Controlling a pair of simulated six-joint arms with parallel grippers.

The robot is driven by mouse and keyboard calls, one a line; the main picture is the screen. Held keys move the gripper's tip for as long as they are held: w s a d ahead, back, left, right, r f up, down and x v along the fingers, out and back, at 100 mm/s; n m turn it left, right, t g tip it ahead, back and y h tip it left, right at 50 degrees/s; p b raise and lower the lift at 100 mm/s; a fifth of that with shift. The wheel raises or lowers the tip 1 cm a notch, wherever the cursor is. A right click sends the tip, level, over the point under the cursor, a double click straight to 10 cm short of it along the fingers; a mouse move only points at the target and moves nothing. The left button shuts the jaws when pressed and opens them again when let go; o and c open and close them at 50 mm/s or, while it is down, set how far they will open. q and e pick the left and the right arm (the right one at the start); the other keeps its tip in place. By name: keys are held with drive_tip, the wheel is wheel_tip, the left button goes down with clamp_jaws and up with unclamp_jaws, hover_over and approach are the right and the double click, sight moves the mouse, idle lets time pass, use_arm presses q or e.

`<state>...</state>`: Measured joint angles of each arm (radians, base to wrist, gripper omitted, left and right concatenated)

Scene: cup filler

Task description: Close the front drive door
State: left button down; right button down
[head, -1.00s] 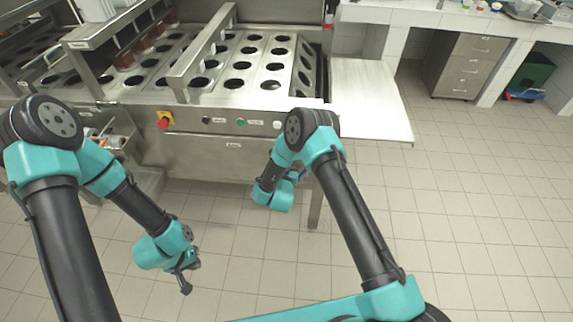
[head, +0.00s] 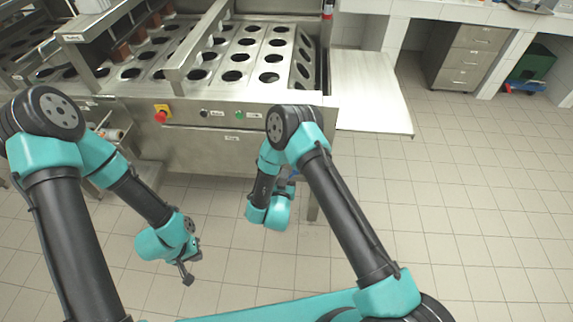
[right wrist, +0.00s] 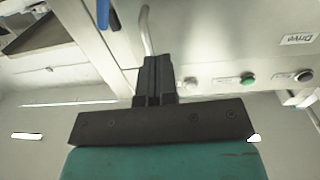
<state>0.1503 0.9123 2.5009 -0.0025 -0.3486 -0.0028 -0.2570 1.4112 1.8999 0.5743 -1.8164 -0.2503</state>
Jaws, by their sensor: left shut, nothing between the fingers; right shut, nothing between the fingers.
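The front drive door (head: 195,148) is the flat steel panel under the button row in the head view. A small label (head: 231,138) is on it. In the right wrist view, a "Drive" label (right wrist: 299,39) sits on a steel panel (right wrist: 225,30), with a bent metal rod (right wrist: 147,30) near its left edge. I cannot tell how far the door stands open. My right gripper (right wrist: 154,72) is shut and empty, with its tips near the rod's end; contact is unclear. Its fingers are hidden in the head view. My left gripper (head: 187,277) is shut and empty, over the floor, away from the door.
A red-yellow switch (head: 161,113) and a green button (head: 239,114) are above the panel. The machine's top has rows of round holes. A steel side plate (head: 370,95) juts out at right. A drawer cabinet (head: 469,57) stands farther off. The tiled floor (head: 460,200) at right is clear.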

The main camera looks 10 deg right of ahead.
drive_tip(key=v, duration=0.4)
drive_tip(key=shift+s, duration=0.1)
drive_tip(key=shift+d, duration=0.1)
idle(0.3)
drive_tip(key=s+d+f+g+y, duration=0.3)
drive_tip(key=d+f+g+y, duration=0.15)
drive_tip(key=d+g, duration=0.25)
drive_tip(key=s+d+r+n+g+y, duration=0.1)
drive_tip(key=s+g, duration=0.3)
drive_tip(key=s, duration=0.4)
drive_tip(key=s+d+r+g+y, duration=0.1)
drive_tip(key=s+d+g+y, duration=0.3)
drive_tip(key=s, duration=0.5)
drive_tip(key=shift+s+d+r+n+g, duration=0.2)
drive_tip(key=shift+d+r+n+g, duration=0.15)
drive_tip(key=shift+g, duration=0.35)
drive_tip(key=shift+f, duration=0.1)
idle(0.8)
